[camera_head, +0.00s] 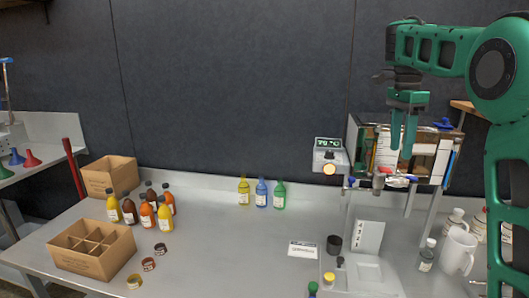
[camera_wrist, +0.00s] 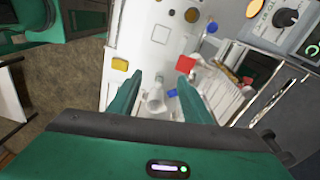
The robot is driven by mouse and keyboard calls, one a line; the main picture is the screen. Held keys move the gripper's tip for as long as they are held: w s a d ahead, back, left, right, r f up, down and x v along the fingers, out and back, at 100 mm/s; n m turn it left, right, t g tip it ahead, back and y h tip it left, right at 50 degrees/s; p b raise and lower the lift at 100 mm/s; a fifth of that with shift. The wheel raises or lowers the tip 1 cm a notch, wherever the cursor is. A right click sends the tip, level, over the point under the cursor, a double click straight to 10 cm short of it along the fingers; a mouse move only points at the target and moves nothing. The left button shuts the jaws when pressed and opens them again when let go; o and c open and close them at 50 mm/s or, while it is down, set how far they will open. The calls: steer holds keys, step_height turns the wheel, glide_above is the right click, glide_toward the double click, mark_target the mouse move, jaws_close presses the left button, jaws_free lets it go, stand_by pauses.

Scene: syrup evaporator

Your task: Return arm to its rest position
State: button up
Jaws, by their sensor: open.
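My gripper (camera_head: 404,135) is green, points down and is open at the upper right in the head view. In the head view it is in front of the evaporator box (camera_head: 430,150) and above the bench. In the wrist view its two fingers (camera_wrist: 158,92) are spread apart with nothing held between them. My green arm reaches in from the right edge of the head view. Whether the gripper touches the evaporator cannot be told, but the fingers look clear of it.
A display unit (camera_head: 329,157) stands left of the evaporator. The bench middle is mostly clear.

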steer(key=s+d+f+n, duration=0.2)
steer(key=s+d+f, duration=0.1)
steer(key=s, duration=0.4)
steer(key=s+d+f+n, duration=0.2)
steer(key=s, duration=0.6)
steer(key=s+d+f+n, duration=0.2)
steer(key=s+d+f, duration=0.1)
steer(key=s, duration=0.4)
steer(key=s+a+f+n, duration=0.2)
steer(key=s+f+n, duration=0.1)
steer(key=s+f, duration=0.3)
steer(key=s+a+f+n, duration=0.2)
steer(key=s+f, duration=0.4)
steer(key=s, duration=0.5)
steer(key=shift+a+f+n+y, duration=0.2)
steer(key=shift+n+y, duration=0.2)
steer(key=shift+w+f, duration=0.25)
steer(key=shift+w, duration=0.4)
